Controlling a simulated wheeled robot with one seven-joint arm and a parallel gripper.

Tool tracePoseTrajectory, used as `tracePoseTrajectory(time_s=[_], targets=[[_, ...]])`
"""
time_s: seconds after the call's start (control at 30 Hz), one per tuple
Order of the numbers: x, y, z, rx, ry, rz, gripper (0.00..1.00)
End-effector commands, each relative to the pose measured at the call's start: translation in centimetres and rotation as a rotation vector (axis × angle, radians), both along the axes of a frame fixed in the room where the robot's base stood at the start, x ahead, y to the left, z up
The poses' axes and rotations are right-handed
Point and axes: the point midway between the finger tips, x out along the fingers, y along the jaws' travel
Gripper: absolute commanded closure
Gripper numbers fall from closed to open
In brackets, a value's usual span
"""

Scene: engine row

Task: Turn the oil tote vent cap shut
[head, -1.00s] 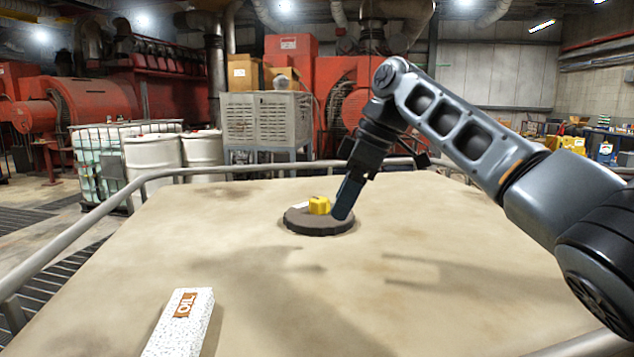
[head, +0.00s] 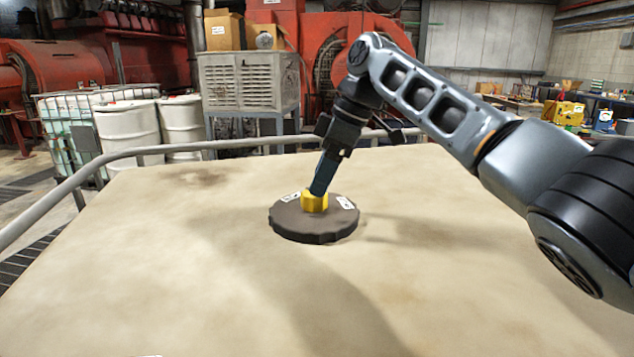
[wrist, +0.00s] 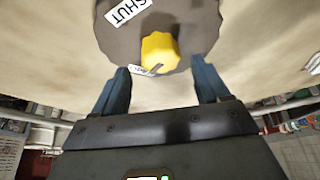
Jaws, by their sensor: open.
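The yellow vent cap (head: 314,203) stands in the middle of a round dark disc (head: 300,228) on the beige top. The disc carries two white labels. In the wrist view one label (wrist: 128,10) reads SHUT, and the other lies partly hidden by the cap (wrist: 160,52). My gripper (head: 322,185) slants down at the cap, its fingers overlapping the cap's upper part in the head view. In the wrist view its fingers (wrist: 160,68) are apart and empty, with the cap ahead between their tips. I cannot tell whether they touch it.
A grey rail (head: 165,150) runs along the far and left edges of the beige top (head: 180,270). The top is clear around the disc. White drums (head: 130,130) and a grey louvred unit (head: 248,82) stand beyond the rail.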

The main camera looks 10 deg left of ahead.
Motion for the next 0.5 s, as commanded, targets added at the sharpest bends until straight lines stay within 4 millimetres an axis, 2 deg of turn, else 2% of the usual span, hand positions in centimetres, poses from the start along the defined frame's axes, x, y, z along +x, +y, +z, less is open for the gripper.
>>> tracePoseTrajectory(time_s=[0.2, 0.5], targets=[[0.0, 0.9, -2.2, -0.001, 0.0, 0.0, 0.25], [0.0, 1.2, -2.9, 0.0, 0.0, 0.0, 0.25]])
